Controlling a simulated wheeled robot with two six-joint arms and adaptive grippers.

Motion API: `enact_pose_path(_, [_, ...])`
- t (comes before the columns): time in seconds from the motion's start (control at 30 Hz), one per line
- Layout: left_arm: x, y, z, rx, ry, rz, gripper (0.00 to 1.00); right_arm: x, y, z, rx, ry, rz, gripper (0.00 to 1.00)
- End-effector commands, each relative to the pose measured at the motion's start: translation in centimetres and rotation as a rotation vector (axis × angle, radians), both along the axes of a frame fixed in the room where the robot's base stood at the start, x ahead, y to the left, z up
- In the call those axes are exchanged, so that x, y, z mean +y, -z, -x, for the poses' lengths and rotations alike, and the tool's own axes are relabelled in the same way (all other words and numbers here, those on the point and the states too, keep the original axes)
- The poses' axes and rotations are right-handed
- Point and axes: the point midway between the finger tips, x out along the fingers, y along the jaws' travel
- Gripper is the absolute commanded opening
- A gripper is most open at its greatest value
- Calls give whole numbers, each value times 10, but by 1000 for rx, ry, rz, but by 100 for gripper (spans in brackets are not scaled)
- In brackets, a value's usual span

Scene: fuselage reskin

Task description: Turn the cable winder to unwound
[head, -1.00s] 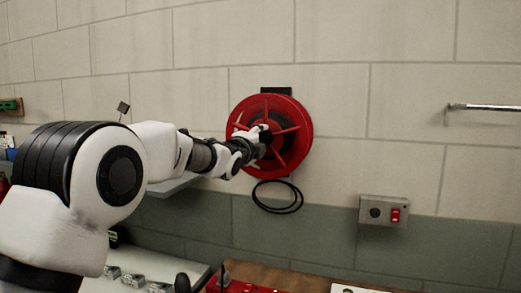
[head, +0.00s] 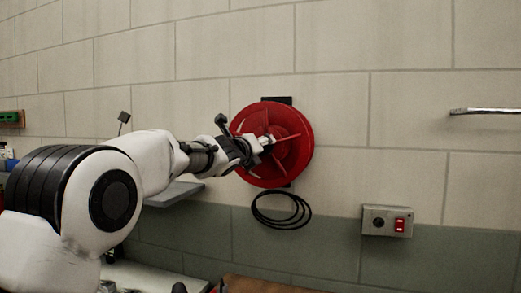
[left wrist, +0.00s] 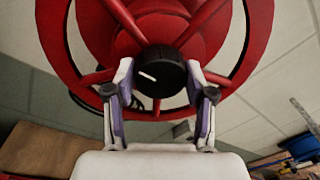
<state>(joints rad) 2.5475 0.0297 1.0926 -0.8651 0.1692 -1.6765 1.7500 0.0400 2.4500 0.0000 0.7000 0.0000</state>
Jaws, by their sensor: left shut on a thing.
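The red cable winder (head: 297,125), a spoked reel, is mounted on the wall near the middle of the head view. Its red rim (left wrist: 262,30) and spokes fill the top of the left wrist view. A black hub knob (left wrist: 158,72) with a white mark is at its centre. My left gripper (head: 266,143) is at the hub. In the left wrist view its fingers (left wrist: 160,98) are shut on either side of the knob. Black cable (head: 281,222) hangs in loops below the winder. My right gripper is in no view.
A grey box with a red switch (head: 387,221) is on the wall at lower right. A metal bar (head: 485,111) sticks out at far right. A grey shelf (head: 175,193) is below my left forearm. A brown wooden surface (left wrist: 40,148) shows at lower left in the wrist view.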

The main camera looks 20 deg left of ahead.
Motion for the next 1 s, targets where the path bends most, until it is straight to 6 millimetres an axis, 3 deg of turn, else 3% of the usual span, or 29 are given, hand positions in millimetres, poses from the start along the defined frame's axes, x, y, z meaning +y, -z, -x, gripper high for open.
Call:
enact_pose_path(0.63, [0,-5,1,-9,0,-60,20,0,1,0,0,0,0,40])
enact_pose_path(0.67, [0,-5,1,-9,0,-60,61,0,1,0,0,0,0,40])
enact_pose_path(0.7, [0,-5,1,-9,0,-60,76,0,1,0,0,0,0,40])
enact_pose_path(0.73, [0,-4,1,-8,0,-60,80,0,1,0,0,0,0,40])
enact_pose_path(1.0, [0,-1,0,-4,0,-60,80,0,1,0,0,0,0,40])
